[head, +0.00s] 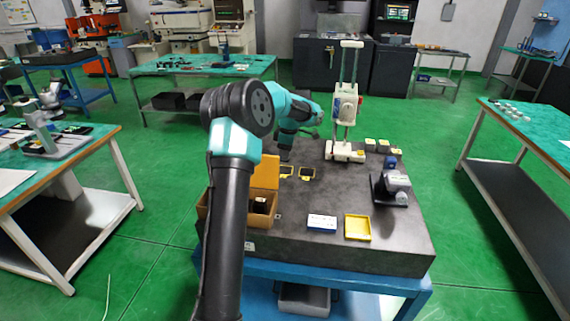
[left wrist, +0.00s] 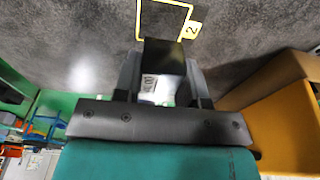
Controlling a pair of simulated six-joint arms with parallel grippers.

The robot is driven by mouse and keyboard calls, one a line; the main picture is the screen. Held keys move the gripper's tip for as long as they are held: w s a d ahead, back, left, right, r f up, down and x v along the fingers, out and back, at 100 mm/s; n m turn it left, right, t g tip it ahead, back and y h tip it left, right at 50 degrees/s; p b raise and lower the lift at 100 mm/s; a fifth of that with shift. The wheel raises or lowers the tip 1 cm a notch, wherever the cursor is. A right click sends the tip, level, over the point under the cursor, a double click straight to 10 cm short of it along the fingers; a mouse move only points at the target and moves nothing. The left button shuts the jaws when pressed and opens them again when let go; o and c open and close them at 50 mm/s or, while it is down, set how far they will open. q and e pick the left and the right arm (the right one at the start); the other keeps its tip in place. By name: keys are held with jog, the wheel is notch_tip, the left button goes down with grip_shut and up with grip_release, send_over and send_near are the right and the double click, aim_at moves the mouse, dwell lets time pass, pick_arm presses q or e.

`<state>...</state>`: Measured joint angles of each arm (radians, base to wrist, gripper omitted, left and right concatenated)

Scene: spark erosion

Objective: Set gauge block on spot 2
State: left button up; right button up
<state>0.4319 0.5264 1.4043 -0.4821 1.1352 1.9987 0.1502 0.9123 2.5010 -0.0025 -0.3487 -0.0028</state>
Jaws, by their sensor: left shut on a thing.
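My left gripper (head: 285,157) is low over the dark surface plate. In the left wrist view it (left wrist: 160,88) is shut on the gauge block (left wrist: 163,57), a dark block with a pale marked face. Spot 2 (left wrist: 191,29), a dark square with a yellow outline and a "2" tag, lies just beyond the block. The block's far end covers part of the spot's near edge in that view; I cannot tell whether it touches the plate. In the head view two yellow-edged spots lie by the gripper, their numbers unreadable. My right gripper is not in view.
An open wooden case (head: 264,174) stands close to the gripper; it also shows in the left wrist view (left wrist: 282,125). A tall white stand (head: 345,152) is behind right. A blue-and-white box (head: 322,222), yellow tray (head: 358,227) and dark device (head: 393,186) occupy the plate's front and right.

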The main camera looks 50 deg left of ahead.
aim_at(285, 170)
pick_arm(q)
jog(key=shift+f, duration=0.4)
jog(key=shift+f, duration=1.85)
jog(key=shift+f, duration=0.15)
jog(key=o, duration=1.2)
jog(key=r, duration=0.8)
jog(key=w+d+r, duration=0.1)
jog(key=r, duration=0.3)
jog(key=shift+r, duration=0.1)
